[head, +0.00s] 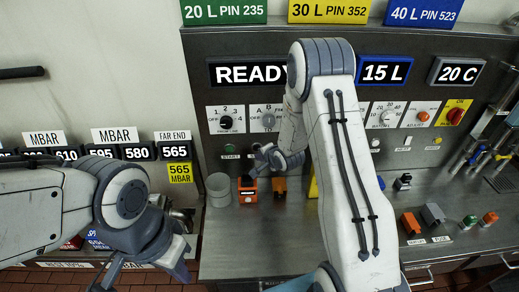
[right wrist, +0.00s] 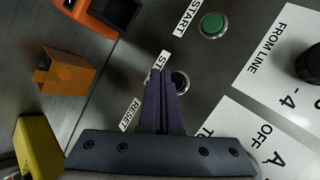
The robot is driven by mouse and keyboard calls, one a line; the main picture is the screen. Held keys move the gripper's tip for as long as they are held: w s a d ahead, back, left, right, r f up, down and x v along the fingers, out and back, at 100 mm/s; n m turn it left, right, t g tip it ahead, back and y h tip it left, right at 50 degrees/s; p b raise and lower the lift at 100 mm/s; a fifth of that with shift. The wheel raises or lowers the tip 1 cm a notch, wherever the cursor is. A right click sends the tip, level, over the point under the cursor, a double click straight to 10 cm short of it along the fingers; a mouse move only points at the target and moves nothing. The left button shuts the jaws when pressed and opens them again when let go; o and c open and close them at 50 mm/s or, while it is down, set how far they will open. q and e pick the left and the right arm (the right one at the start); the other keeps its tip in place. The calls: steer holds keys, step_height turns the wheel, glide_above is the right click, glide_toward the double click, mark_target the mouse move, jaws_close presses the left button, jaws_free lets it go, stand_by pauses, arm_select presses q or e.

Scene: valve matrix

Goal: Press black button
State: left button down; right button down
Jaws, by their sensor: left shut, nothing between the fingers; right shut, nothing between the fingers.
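The black button (right wrist: 182,80) sits in a light ring on the metal panel in the right wrist view. My right gripper (right wrist: 161,74) is shut and empty, and its fingertips overlap the button's left side in that view. I cannot tell whether they touch it. In the head view my right gripper (head: 267,157) is at the panel beside the START label. My left gripper (head: 112,270) is shut and empty at the lower left of the head view, away from the panel.
A green button (right wrist: 213,25) lies close to the black one, by the START label. An orange box-shaped thing (right wrist: 66,80) and a yellow one (right wrist: 38,150) are near the gripper. A grey cup (head: 218,188) and an orange device (head: 248,190) stand on the counter.

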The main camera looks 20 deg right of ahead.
steer(key=s, duration=0.1)
steer(key=s+a, duration=0.1)
steer(key=s, duration=0.1)
steer(key=shift+s, duration=0.25)
stand_by(1.2)
